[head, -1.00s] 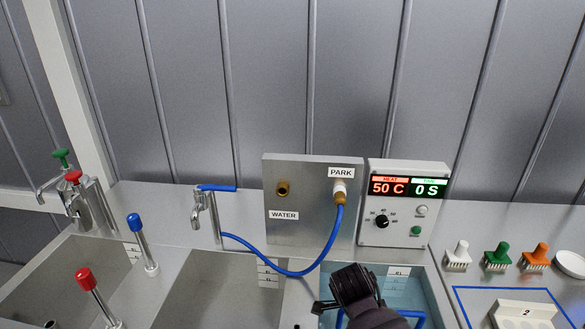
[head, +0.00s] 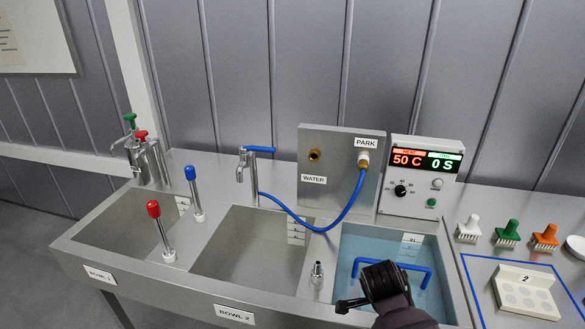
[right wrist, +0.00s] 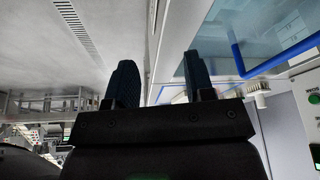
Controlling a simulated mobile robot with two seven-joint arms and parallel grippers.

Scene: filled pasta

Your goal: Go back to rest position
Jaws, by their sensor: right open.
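My right arm shows at the bottom of the head view as a dark wrist (head: 385,287) over the front of the water bath (head: 362,240). In that view its fingertips are hard to make out. In the right wrist view my right gripper (right wrist: 162,86) has its two dark fingers apart with nothing between them. My left gripper is not in view.
Bowl 1 (head: 92,233) and bowl 2 (head: 205,265) lie left of the bath. A blue hose (head: 315,228) runs from the steel panel (head: 335,198) to a tap. A control box (head: 425,170), brushes (head: 507,233) and a white block (head: 525,290) stand at the right.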

